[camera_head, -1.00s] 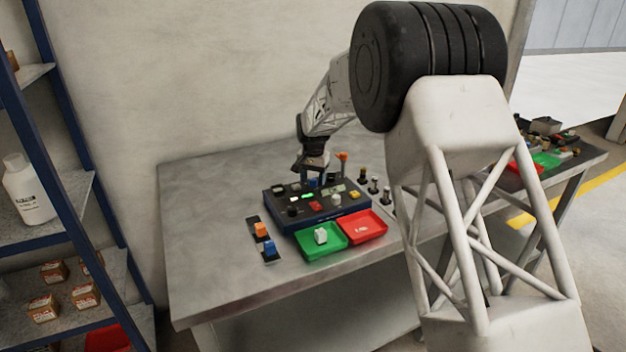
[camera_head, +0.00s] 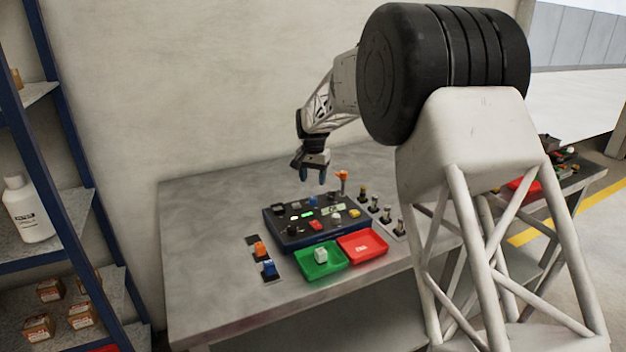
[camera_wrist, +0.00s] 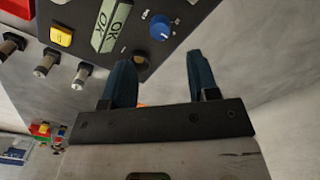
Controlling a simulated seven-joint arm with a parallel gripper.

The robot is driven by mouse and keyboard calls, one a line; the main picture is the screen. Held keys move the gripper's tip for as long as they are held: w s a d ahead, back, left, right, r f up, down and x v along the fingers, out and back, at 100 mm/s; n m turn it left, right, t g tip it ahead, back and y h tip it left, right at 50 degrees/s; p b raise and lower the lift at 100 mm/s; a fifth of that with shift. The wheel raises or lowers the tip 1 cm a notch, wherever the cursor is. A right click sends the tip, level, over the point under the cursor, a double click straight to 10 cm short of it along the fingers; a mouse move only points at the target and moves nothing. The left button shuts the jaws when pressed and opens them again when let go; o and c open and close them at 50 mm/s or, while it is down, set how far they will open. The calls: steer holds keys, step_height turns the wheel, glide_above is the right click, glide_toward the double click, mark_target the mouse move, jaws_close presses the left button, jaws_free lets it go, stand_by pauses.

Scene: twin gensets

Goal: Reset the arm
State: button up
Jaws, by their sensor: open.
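My gripper (camera_head: 313,177) is open and empty in the head view, above the back edge of a dark control panel (camera_head: 290,242) on the grey table (camera_head: 205,290). In the wrist view my gripper's two blue fingers (camera_wrist: 157,75) stand apart with nothing between them. Beyond them the panel (camera_wrist: 130,30) shows a blue knob (camera_wrist: 161,27), a yellow button (camera_wrist: 61,36) and a display reading OK (camera_wrist: 110,25). An orange-topped lever (camera_head: 342,176) stands at the panel's back right in the head view.
A shelf (camera_head: 40,240) stands at far left. The table's left part is clear.

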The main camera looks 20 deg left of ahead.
steer(key=shift+d+r, duration=0.25)
steer(key=shift+d, duration=0.15)
steer(key=s+d+r, duration=0.5)
steer(key=s+d, duration=0.2)
steer(key=d, duration=0.4)
steer(key=s+d+r+t, duration=0.1)
steer(key=s+d+r, duration=0.5)
steer(key=d, duration=0.4)
steer(key=s+d+r, duration=0.4)
steer(key=s+d, duration=0.4)
steer(key=d, duration=0.3)
steer(key=s+d+f, duration=0.2)
steer(key=s+d, duration=0.4)
steer(key=s, duration=0.4)
steer(key=s+d+f+t, duration=0.1)
steer(key=s+d+f, duration=0.1)
steer(key=s+d, duration=0.4)
steer(key=s+d+f, duration=0.2)
steer(key=s+d, duration=0.4)
steer(key=s, duration=1)
steer(key=shift+s+f+t, duration=0.15)
steer(key=shift+f+t, duration=0.15)
steer(key=shift+f, duration=0.1)
